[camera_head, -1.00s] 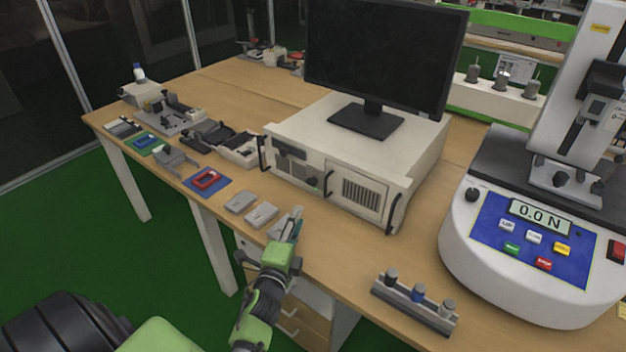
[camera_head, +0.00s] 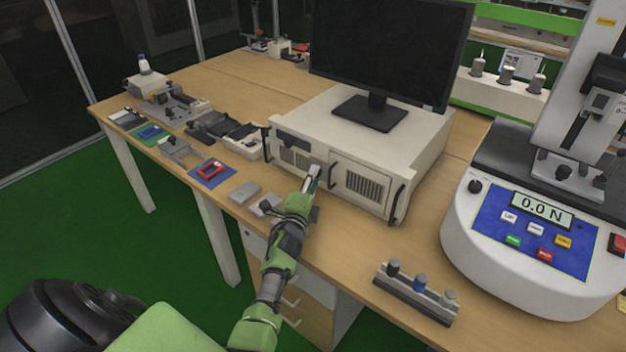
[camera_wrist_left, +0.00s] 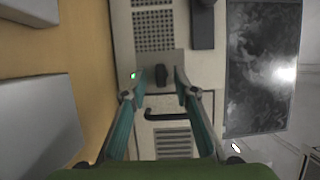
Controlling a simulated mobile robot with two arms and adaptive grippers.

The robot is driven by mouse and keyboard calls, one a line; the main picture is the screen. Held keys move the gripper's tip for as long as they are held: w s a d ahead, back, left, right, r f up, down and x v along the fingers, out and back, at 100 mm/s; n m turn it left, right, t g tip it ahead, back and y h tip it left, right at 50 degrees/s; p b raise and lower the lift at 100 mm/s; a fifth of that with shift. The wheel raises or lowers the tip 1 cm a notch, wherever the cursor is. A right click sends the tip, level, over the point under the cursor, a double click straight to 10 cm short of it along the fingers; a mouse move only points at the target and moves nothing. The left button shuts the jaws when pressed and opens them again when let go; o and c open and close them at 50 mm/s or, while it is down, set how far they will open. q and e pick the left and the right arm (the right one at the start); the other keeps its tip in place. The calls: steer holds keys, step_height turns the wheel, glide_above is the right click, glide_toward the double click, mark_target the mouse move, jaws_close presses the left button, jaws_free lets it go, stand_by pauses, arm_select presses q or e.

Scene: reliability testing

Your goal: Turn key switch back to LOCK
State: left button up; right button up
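The key switch (camera_wrist_left: 161,74) shows in the left wrist view as a small dark knob on a grey panel of the beige computer case. Its marking cannot be read. My left gripper (camera_wrist_left: 160,80) is open, and its two teal fingers appear on either side of the knob. I cannot tell whether they touch it. In the head view my left gripper (camera_head: 311,180) is at the front face of the case (camera_head: 415,150) and hides the key switch. My right gripper is not in view.
A small green light (camera_wrist_left: 133,75) glows beside the switch. Black handles (camera_head: 332,172) stick out from the case front. A monitor (camera_head: 390,50) stands on top. Grey blocks (camera_head: 245,192) lie on the table in front. The force tester (camera_head: 540,230) stands at right.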

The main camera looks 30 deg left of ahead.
arm_select(q)
jaws_close()
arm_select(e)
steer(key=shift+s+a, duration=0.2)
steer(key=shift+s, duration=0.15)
arm_select(q)
steer(key=shift+r, duration=0.1)
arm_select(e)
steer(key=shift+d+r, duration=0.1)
